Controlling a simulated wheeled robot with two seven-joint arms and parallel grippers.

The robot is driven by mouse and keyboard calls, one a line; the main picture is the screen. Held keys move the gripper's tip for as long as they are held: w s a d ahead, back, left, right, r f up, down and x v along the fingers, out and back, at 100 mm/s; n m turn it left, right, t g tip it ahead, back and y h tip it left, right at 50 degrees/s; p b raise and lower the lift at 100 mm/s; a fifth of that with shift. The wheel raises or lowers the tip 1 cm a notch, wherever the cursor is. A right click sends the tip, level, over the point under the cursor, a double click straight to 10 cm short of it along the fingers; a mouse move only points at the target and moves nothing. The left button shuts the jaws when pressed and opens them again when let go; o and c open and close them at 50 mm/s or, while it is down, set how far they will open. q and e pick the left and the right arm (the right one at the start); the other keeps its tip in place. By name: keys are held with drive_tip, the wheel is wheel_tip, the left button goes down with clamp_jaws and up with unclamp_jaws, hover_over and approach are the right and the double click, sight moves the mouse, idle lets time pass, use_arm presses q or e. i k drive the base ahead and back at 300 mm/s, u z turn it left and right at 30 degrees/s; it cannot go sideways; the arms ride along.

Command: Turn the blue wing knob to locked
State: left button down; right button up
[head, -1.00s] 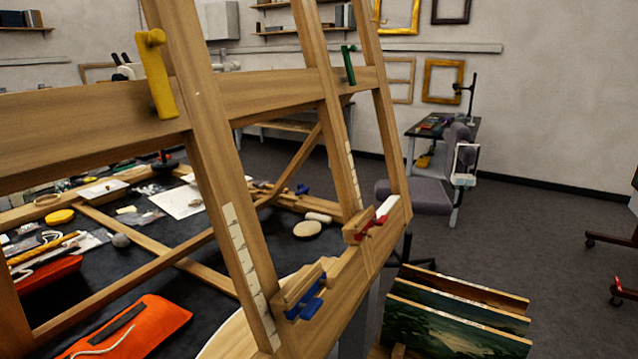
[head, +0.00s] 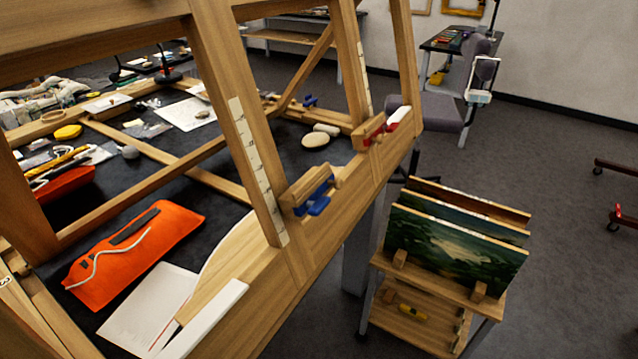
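The blue wing knob (head: 316,198) sits on a wooden block on the lower rail of the large wooden easel frame (head: 330,235), near the middle of the head view. Its wings look roughly in line with the block, but I cannot read any lock marking. A red wing knob (head: 378,136) sits on a similar block farther along the same rail, beside a white piece. Neither of my grippers shows in the head view.
A dark table behind the frame holds an orange pouch (head: 135,252), papers (head: 148,308) and tools. A wooden rack with painted panels (head: 455,250) stands right of the rail. Open floor lies farther right. A grey chair (head: 440,108) stands behind.

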sight(316, 207)
drive_tip(key=u, duration=1.05)
drive_tip(key=k, duration=0.35)
drive_tip(key=z, duration=0.3)
